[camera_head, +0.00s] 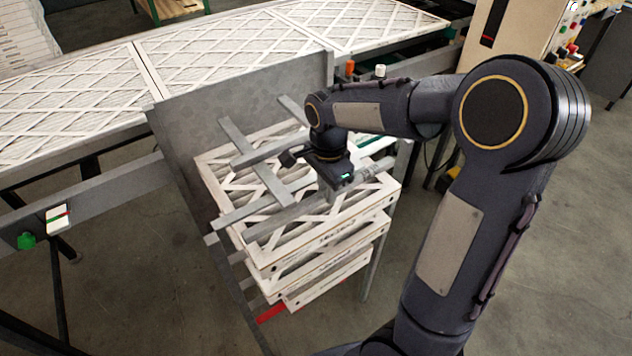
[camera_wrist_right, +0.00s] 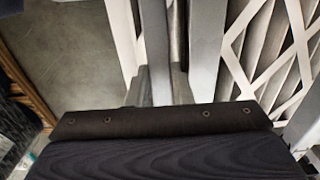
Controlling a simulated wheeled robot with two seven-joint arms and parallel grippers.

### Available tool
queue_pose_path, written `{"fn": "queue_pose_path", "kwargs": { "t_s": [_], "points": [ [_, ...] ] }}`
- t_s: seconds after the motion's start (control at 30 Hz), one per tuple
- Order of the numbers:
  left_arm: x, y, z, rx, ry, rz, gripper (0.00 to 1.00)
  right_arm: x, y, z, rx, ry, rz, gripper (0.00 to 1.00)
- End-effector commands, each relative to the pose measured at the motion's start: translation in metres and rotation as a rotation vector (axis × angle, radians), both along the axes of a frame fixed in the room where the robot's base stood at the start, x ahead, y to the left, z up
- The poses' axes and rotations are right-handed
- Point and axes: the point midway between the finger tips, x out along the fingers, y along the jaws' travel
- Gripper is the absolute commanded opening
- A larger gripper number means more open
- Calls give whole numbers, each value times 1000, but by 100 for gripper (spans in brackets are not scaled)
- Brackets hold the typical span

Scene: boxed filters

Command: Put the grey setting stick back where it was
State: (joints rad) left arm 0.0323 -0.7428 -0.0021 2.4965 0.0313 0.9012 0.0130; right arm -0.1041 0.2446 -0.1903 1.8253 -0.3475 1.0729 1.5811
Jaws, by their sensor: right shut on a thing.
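My right gripper (camera_head: 327,194) is at the front right of the top boxed filter (camera_head: 372,193) on the stack. It is shut on a grey stick (camera_head: 280,220), which slants toward the lower left across the filter's front edge; the grip itself is partly hidden. In the right wrist view, the stick (camera_wrist_right: 155,40) runs up between the fingers (camera_wrist_right: 160,88). Whether it touches the filter is not clear. A parallel grey bar (camera_wrist_right: 206,45) lies close beside it. My left gripper is not in view.
Other grey bars (camera_head: 245,150) lie crossed over the filter, near an upright grey metal plate (camera_head: 240,100). More filters (camera_head: 335,268) are stacked below. A conveyor with large filters (camera_head: 220,50) runs behind. The floor (camera_head: 130,290) at the left is mostly open.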

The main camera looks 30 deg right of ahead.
Motion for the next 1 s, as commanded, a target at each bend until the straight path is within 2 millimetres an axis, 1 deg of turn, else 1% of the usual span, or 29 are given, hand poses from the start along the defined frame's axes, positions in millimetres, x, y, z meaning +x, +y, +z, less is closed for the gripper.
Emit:
{"fn": "queue_pose_path", "kwargs": {
  "t_s": [0.03,0.1,0.27,0.33,0.5,0.6,0.87,0.97,1.0],
  "points": [
    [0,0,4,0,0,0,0,11,1,1,0,2,0,0],
    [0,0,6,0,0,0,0,21,1,1,0,1,-1,0],
    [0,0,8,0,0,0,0,34,2,1,1,1,-1,0],
    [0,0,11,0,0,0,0,42,3,1,1,0,0,0],
    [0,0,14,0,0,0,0,41,3,-26,1,4,0,0],
    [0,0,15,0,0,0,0,41,3,-34,1,0,0,0],
    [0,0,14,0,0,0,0,41,3,-36,1,-1,0,0],
    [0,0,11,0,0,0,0,41,3,-39,1,-1,0,0],
    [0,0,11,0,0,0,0,41,3,-40,1,0,0,21]
  ]
}}
